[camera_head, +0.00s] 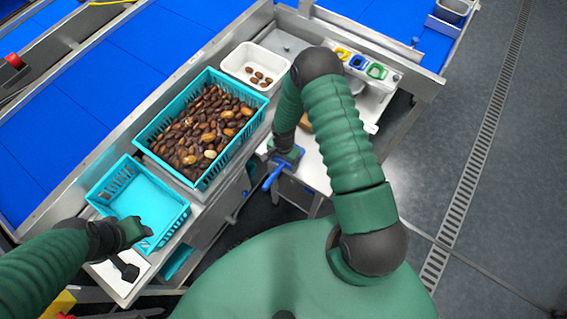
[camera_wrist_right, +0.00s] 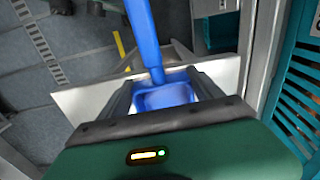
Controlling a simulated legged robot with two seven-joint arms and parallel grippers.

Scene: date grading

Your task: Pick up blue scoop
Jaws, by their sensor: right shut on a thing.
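The blue scoop (camera_head: 273,175) is at my right gripper (camera_head: 292,158), beside the front edge of the metal stand. In the right wrist view the scoop (camera_wrist_right: 148,45) lies between the two dark fingers of my right gripper (camera_wrist_right: 165,95), which is shut on it. Its long blue part points away from the gripper and its broader part sits between the fingers. My left gripper (camera_head: 136,250) is at the lower left, by the near corner of the empty teal crate (camera_head: 184,212). I cannot make out its finger gap.
A teal crate full of dates (camera_head: 207,74) stands behind the empty one. A white tray (camera_head: 259,50) holds several dates. Blue conveyor belts (camera_head: 60,125) run behind. Floor (camera_head: 440,150) is open at right.

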